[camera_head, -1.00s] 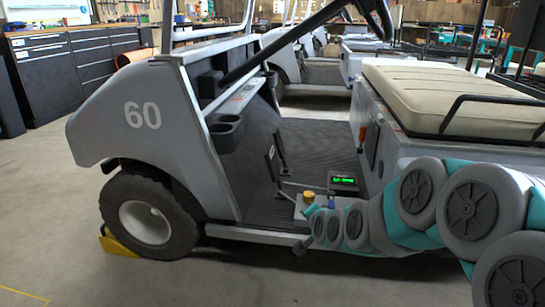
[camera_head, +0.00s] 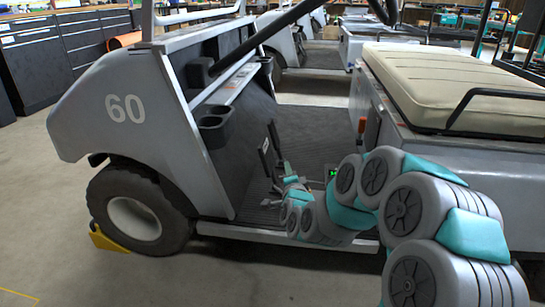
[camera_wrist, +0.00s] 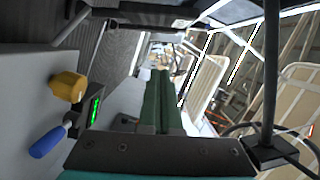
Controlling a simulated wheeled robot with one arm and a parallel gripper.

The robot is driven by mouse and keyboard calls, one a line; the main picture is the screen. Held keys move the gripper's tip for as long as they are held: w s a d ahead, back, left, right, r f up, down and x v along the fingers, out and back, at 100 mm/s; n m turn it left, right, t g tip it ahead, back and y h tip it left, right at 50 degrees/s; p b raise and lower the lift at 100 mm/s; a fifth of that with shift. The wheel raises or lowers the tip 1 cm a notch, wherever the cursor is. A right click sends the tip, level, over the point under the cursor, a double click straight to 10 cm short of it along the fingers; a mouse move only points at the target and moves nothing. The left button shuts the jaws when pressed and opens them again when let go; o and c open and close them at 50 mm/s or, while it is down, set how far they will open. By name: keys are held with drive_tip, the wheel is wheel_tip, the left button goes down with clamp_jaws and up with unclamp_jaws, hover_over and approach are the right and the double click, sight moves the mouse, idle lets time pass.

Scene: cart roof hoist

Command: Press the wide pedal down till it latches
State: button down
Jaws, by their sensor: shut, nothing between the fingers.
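Two dark upright pedal plates stand in the cart's footwell in the head view: a nearer one (camera_head: 264,157) and a farther one (camera_head: 274,138). I cannot tell for certain which is the wide one. Both look upright. My gripper reaches low into the footwell, just right of the plates in the picture; its tip is small there, and contact cannot be made out. In the wrist view my gripper (camera_wrist: 160,75) shows two dark green fingers shut together, with nothing between them. A dark plate at the top (camera_wrist: 158,12) may be a pedal.
The wrist view shows a yellow knob (camera_wrist: 68,87), a blue handle (camera_wrist: 48,142) and a green-lit display (camera_wrist: 93,108) beside my gripper. The grey cart (camera_head: 100,130) has a cup holder (camera_head: 214,128) and a cream seat (camera_head: 450,85). A yellow chock (camera_head: 105,240) sits by its wheel.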

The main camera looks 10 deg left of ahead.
drive_tip(key=b, duration=0.1)
hover_over(270, 165)
drive_tip(key=s+d, duration=0.1)
drive_tip(key=d, duration=0.4)
drive_tip(key=a, duration=0.1)
drive_tip(key=a+f, duration=0.1)
drive_tip(key=a, duration=0.2)
drive_tip(key=shift+w+f, duration=0.3)
drive_tip(key=shift+f, duration=0.1)
